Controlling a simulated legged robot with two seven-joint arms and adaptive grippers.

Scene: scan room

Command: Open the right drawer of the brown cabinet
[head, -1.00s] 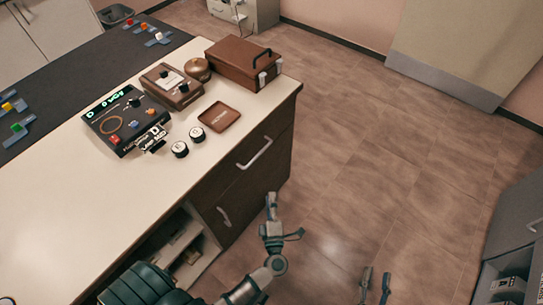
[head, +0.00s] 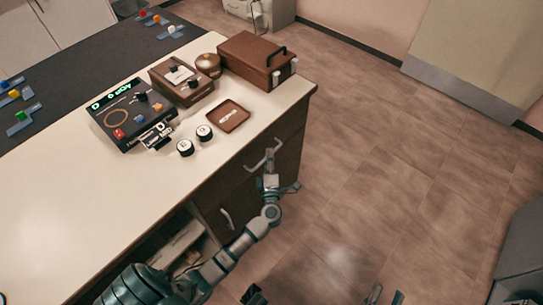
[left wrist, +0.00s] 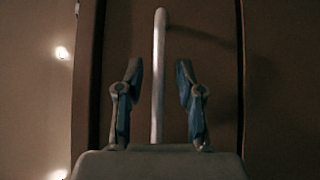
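The brown cabinet (head: 290,148) has a pale top and two drawer fronts with metal handles. The right handle (head: 250,168) is on the drawer front further right; that drawer looks shut. My left gripper (head: 269,168) is at this handle, in front of the drawer face. In the left wrist view, the handle bar (left wrist: 158,70) stands upright in the picture between the two spread fingers (left wrist: 158,85), with gaps on both sides. My right gripper (head: 385,296) shows only its parted fingertips at the bottom edge, over the floor, empty.
The other handle (head: 226,218) is lower left, near an open shelf (head: 178,248). On the top stand a brown box (head: 250,58), a small tray (head: 228,116), two round dials (head: 194,140) and a control panel (head: 130,115).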

